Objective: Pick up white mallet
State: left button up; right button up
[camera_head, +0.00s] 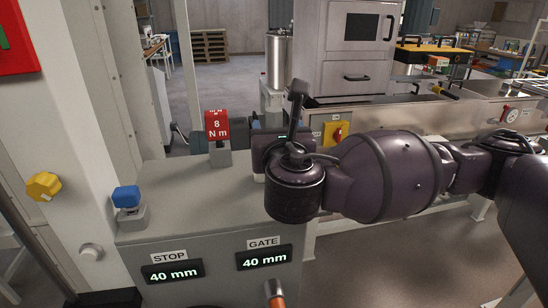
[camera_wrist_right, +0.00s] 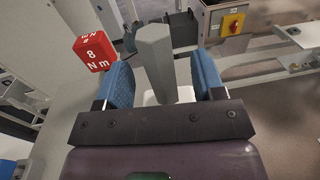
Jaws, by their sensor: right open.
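In the right wrist view, a grey faceted bar (camera_wrist_right: 155,60) stands between the two blue finger pads of my right gripper (camera_wrist_right: 164,76), with gaps on both sides. A small white part (camera_wrist_right: 184,94) shows at its lower end, close to the palm. These may be parts of the white mallet, but I cannot tell for sure. In the head view my right gripper (camera_head: 270,143) is over the back right of the grey cabinet top, and my wrist hides most of what is there. The right gripper is open. My left gripper is not in view.
A red "8 N m" block (camera_head: 217,125) stands just left of my right gripper. A blue knob (camera_head: 126,197) is at the cabinet's left front. A yellow switch box (camera_head: 335,132) and a steel trough (camera_head: 470,112) lie behind. The cabinet top (camera_head: 185,205) is clear in the middle.

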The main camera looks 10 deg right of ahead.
jog(key=w+p, duration=0.1)
jog(key=w, duration=0.4)
jog(key=shift+d, duration=0.15)
jog(key=shift+s, duration=0.1)
jog(key=shift+r, duration=0.1)
grip_shut()
